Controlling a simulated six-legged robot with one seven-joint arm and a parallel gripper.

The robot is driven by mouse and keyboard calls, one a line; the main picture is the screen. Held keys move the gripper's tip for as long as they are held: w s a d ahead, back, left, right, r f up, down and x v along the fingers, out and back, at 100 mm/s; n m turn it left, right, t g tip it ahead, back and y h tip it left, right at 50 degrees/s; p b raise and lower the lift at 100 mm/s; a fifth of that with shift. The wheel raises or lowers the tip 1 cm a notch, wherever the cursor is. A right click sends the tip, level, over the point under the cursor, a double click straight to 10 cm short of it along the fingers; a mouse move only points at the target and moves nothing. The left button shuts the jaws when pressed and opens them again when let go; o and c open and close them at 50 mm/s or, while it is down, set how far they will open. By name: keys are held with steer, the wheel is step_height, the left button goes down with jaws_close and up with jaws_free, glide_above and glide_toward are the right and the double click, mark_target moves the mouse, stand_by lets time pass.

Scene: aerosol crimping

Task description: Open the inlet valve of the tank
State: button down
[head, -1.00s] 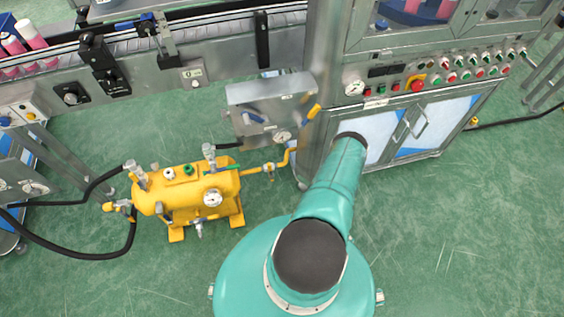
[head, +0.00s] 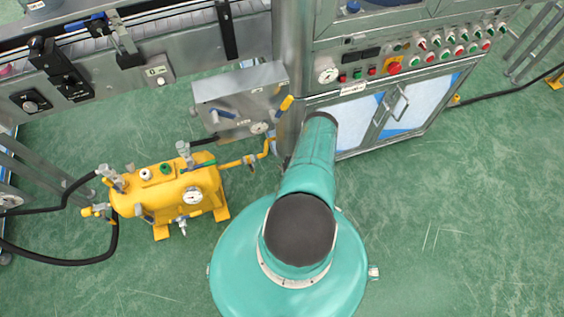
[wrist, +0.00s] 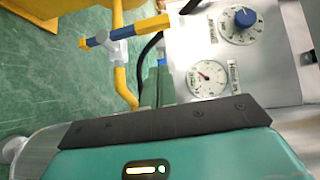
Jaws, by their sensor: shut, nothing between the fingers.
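The yellow tank (head: 160,196) stands on the floor at the left in the head view, with a gauge and several fittings. A yellow pipe (head: 229,165) runs from it toward the grey box, with a small valve (head: 249,160) on it. In the wrist view a valve with a grey body (wrist: 118,46) and a blue-and-yellow lever (wrist: 128,32) sits on the yellow pipe (wrist: 122,86). In the head view my arm hides the gripper.
A grey metal box (head: 240,97) with a gauge and blue handle stands between tank and the machine cabinet (head: 400,75). The wrist view shows its gauge (wrist: 207,78) and blue knob (wrist: 245,17) close by. Black hoses (head: 60,262) lie left.

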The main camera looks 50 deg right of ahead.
mark_target(249, 161)
steer(key=w+a, duration=0.4)
steer(key=w, duration=0.1)
steer(key=shift+w+f, duration=0.2)
steer(key=shift+w, duration=0.05)
steer(key=shift+w+r, duration=0.1)
